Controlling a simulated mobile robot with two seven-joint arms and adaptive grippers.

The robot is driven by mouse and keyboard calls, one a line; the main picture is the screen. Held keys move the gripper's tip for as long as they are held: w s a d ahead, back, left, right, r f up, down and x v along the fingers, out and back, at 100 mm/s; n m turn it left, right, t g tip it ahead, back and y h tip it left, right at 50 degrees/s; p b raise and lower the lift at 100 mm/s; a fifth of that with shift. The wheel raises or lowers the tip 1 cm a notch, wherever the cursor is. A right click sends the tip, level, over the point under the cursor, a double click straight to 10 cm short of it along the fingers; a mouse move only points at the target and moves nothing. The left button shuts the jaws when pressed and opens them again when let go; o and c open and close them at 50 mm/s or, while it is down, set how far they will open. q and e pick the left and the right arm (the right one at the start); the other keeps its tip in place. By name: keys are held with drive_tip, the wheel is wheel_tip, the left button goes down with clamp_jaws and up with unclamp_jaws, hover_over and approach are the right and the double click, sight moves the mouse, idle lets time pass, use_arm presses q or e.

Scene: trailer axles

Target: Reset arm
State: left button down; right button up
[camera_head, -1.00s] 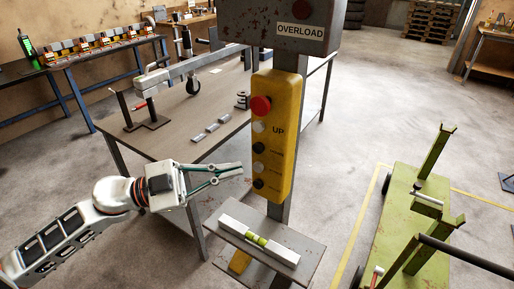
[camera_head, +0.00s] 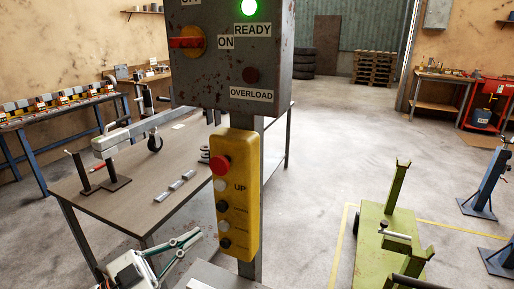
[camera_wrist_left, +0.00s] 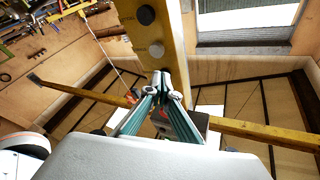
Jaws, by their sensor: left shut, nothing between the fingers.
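My left gripper (camera_head: 190,238) is in the lower left of the head view, shut and empty. Its fingertips point toward the yellow button panel (camera_head: 236,195) and look close to its lower left side; I cannot tell if they touch. In the left wrist view the closed fingertips (camera_wrist_left: 163,82) show in front of the same panel (camera_wrist_left: 150,30). The panel carries a red button (camera_head: 219,165), the label UP and several smaller buttons. Above it is a grey control box (camera_head: 230,60) with a lit green lamp (camera_head: 249,7) by READY. My right gripper is not in view.
A long workbench (camera_head: 130,205) with a tow-bar part (camera_head: 125,138) and small metal pieces stands behind on the left. A grey shelf (camera_head: 205,275) juts out below the panel. A green wheeled frame (camera_head: 385,245) stands right. The floor between is clear.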

use_arm(q)
drive_tip(key=s+a+f+n+t+y, duration=0.15)
drive_tip(key=f+n+y, duration=0.3)
drive_tip(key=f, duration=0.45)
drive_tip(key=a+f+n+t+y, duration=0.1)
drive_tip(key=a+f+n+y, duration=0.3)
drive_tip(key=f, duration=0.5)
drive_tip(key=s+d+f+n+g+y, duration=0.1)
drive_tip(key=s+f+g+y, duration=0.1)
drive_tip(key=s+f, duration=0.4)
drive_tip(key=s+d+f+n+g+y, duration=0.1)
drive_tip(key=s+d+f+g+y, duration=0.1)
drive_tip(key=s+f, duration=0.4)
wheel_tip(320, 180, down, 6)
drive_tip(key=shift+s+d+r+g, duration=0.15)
drive_tip(key=shift+s+g, duration=0.2)
drive_tip(key=shift+g, duration=0.5)
